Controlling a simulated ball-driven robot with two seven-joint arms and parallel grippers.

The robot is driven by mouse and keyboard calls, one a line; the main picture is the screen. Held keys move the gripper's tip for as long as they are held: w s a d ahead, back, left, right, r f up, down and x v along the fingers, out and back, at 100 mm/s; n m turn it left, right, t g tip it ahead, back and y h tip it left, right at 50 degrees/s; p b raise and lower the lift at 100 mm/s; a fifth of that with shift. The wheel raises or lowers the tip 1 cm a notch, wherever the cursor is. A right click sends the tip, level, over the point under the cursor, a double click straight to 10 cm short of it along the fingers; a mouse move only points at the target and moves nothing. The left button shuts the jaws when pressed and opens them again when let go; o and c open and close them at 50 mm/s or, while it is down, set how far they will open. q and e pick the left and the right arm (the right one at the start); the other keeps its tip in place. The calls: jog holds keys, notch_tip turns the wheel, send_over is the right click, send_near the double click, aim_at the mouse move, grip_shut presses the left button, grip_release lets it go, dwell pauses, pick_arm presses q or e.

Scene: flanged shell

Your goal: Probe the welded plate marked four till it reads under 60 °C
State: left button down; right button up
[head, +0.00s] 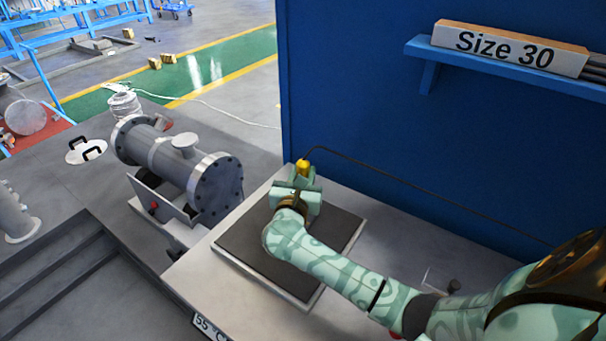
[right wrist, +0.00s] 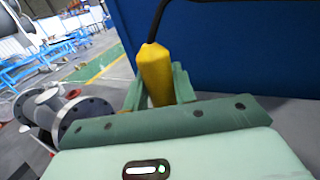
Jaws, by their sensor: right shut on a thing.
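My right gripper (head: 302,180) is shut on a yellow probe (head: 303,166) with a dark cable. It holds the probe above the far part of a dark mat. In the right wrist view the probe (right wrist: 154,72) stands between the green fingers, its cable rising from the top; its lower end is hidden. The grey flanged shell (head: 165,152) lies to the left of the mat, apart from the probe. I can make out no plate marked four. A readout (head: 210,326) at the bottom edge, partly cut off, appears to show 55 °C. My left gripper is out of view.
The dark mat (head: 246,244) has a pale rim on a light bench. A blue wall (head: 350,100) stands behind, with a shelf holding a "Size 30" box (head: 510,47). A black-handled white disc (head: 86,150) lies left of the shell. Steps (head: 60,265) are at lower left.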

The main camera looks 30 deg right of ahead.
aim_at(303, 161)
jog(key=shift+r+p, duration=2.55)
jog(key=shift+r, duration=1)
